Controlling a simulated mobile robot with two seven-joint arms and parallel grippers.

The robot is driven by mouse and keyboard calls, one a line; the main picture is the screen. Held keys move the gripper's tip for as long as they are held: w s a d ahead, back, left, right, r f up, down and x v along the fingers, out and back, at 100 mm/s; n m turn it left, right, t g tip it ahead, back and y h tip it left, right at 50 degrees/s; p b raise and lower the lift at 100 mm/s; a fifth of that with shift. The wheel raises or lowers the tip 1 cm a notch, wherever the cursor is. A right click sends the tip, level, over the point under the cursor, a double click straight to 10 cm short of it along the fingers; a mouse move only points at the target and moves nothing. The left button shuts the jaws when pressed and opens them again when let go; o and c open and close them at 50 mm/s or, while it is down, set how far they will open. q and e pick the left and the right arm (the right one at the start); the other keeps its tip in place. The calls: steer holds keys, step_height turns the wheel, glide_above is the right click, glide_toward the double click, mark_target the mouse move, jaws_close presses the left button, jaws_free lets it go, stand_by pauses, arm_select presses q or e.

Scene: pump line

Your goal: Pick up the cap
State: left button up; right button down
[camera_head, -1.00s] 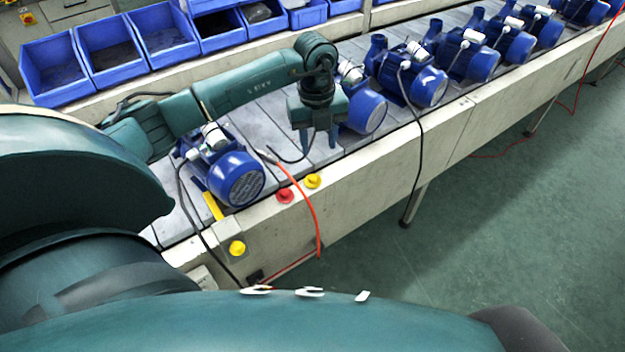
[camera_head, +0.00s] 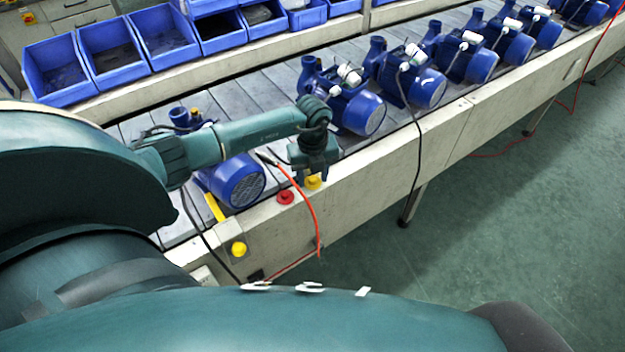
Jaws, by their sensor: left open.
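A small round yellow piece (camera_head: 313,183), which may be the cap, sits on the conveyor's front ledge, right by my left gripper. A similar red piece (camera_head: 285,197) is just left of it, and another yellow one (camera_head: 238,249) is further left and nearer. I cannot tell for certain which is the cap. My left gripper (camera_head: 311,176) points down, open, with its fingers close above or around the first yellow piece; contact cannot be made out. My right gripper is not in view.
Blue pumps stand along the conveyor (camera_head: 255,103); the nearest pump (camera_head: 234,180) is partly behind my left arm. An orange-red cable (camera_head: 308,212) loops over the ledge beside the gripper. Blue bins (camera_head: 62,95) line the back.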

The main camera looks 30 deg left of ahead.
arm_select(q)
steer(key=shift+f, duration=0.25)
steer(key=shift+c, duration=0.5)
steer(key=c, duration=0.5)
steer(key=shift+o, duration=0.2)
steer(key=shift+r, duration=0.15)
